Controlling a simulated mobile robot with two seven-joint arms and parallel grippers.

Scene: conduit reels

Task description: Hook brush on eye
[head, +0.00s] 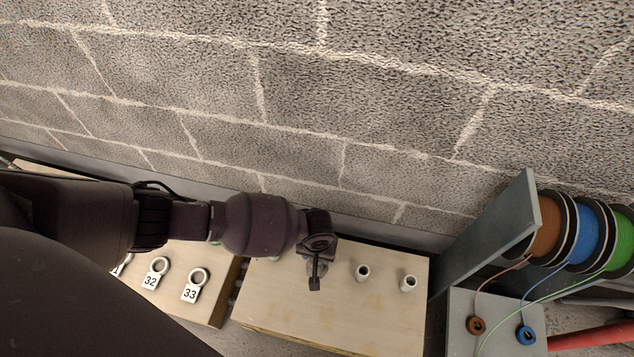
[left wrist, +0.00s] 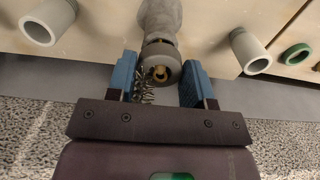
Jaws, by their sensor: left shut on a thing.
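My left gripper (head: 316,262) is above the pale board (head: 385,325) in the head view. In the left wrist view its two blue fingers (left wrist: 160,85) close on a grey, round-ended thing with a brass-coloured middle, apparently the brush (left wrist: 163,55). The far end of the held thing is hard to separate from the board behind. Which eye the task means cannot be told. My right gripper is not in view.
Two pale pipe stubs (head: 363,272) (head: 408,283) stand on the board right of my gripper. Rings tagged 32 (head: 158,266) and 33 (head: 197,276) are on another board at left. Brown, blue and green reels (head: 588,235) stand behind a grey panel (head: 490,235). A block wall is behind.

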